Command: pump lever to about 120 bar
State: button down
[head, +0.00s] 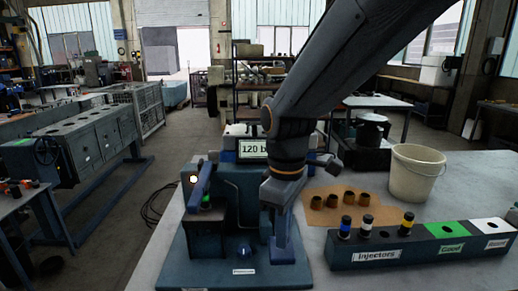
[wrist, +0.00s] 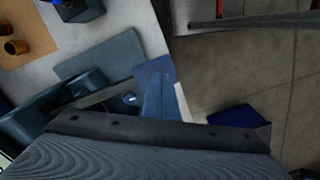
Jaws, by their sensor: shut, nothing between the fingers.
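The test stand (head: 240,195) is a dark blue-grey block on a base plate on the table. A display (head: 252,149) behind the stand reads "120 b", the rest hidden by my arm. My gripper (head: 284,258) points down over the right part of the base plate, apart from the lever. It is shut and empty. In the wrist view its shut blue fingers (wrist: 157,82) show in the middle; I cannot clearly make out the lever there.
A rack labelled Injectors (head: 400,245) holds several coloured injectors, with green Good and white sections to the right. Several brown cups (head: 332,201) stand on a tan mat. A pale bucket (head: 415,173) stands behind. The table's front left is clear.

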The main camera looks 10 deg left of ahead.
jog(key=shift+r+p, duration=1.9)
jog(key=shift+r, duration=0.15)
